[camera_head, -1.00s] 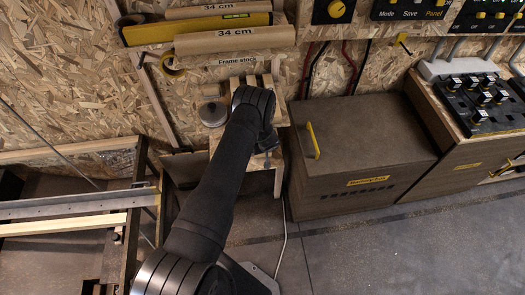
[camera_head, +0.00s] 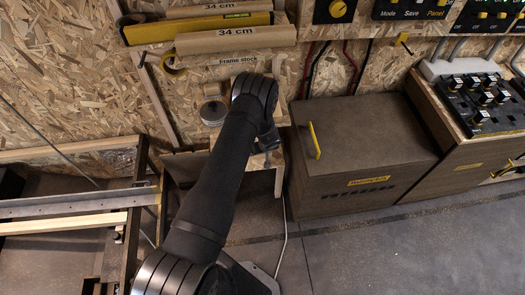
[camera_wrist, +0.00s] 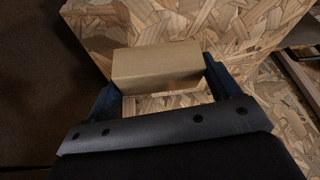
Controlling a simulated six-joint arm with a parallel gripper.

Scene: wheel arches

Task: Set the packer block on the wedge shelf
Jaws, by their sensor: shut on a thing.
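The packer block, a plain tan rectangular block (camera_wrist: 157,66), is between the two blue fingers of my gripper (camera_wrist: 161,84) in the wrist view. My gripper is shut on it, and its long side spans the gap. Behind the block is a flake-board surface (camera_wrist: 235,40) with a pale wooden edge. In the head view, my dark arm and wrist cover the block and much of a small pale wooden stand (camera_head: 277,172) against the wall. I cannot tell for sure which surface is the wedge shelf.
A round grey-lidded tin (camera_head: 213,113) sits left of my wrist. A brown cabinet (camera_head: 365,145) with a yellow handle stands to the right. A metal rail and frame (camera_head: 75,205) are at the left.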

